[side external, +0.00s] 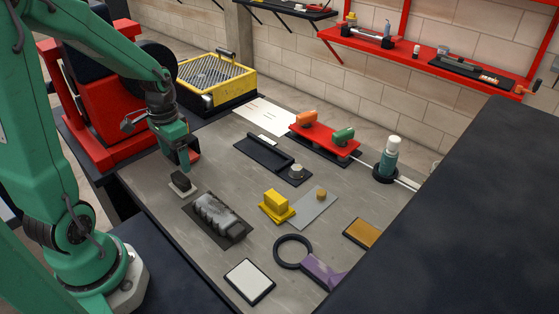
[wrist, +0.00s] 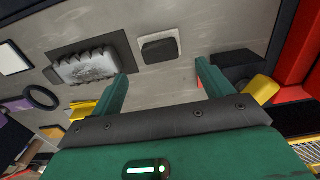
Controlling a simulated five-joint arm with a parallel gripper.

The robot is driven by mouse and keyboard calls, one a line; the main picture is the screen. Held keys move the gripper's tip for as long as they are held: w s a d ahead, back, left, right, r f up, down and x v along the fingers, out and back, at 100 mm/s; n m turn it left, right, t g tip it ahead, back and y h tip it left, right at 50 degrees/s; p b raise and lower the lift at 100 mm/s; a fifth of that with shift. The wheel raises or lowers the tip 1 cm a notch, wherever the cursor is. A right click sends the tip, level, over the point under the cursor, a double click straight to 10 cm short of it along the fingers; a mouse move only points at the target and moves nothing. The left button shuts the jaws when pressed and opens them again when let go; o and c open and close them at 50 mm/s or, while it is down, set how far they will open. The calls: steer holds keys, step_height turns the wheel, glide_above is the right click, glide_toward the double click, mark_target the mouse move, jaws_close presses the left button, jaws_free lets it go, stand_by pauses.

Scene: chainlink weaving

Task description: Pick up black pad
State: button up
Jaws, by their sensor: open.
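The black pad (side external: 180,181) is a small dark block on a pale square plate (side external: 184,194), near the left of the grey work table in the side view. In the wrist view the black pad (wrist: 158,49) lies on its pale plate, beyond and between my two fingertips. My gripper (side external: 187,166) points down just above and beside the pad in the side view. In the wrist view my gripper (wrist: 162,70) is open, with a wide empty gap between its green fingers. The pad is apart from both fingers.
A ridged grey block on a dark mat (side external: 218,217) lies close in front of the pad. A black tray (side external: 264,154), a yellow block (side external: 275,204) and a red stand (side external: 325,142) are farther right. A yellow mesh-topped box (side external: 215,80) stands behind. Bare table lies right of the pad.

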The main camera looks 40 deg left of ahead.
mark_target(180, 176)
steer(key=shift+f, duration=0.15)
steer(key=shift+f, duration=1.15)
steer(key=shift+s+f, duration=0.1)
steer(key=shift+f, duration=2.5)
steer(key=c, duration=1.1)
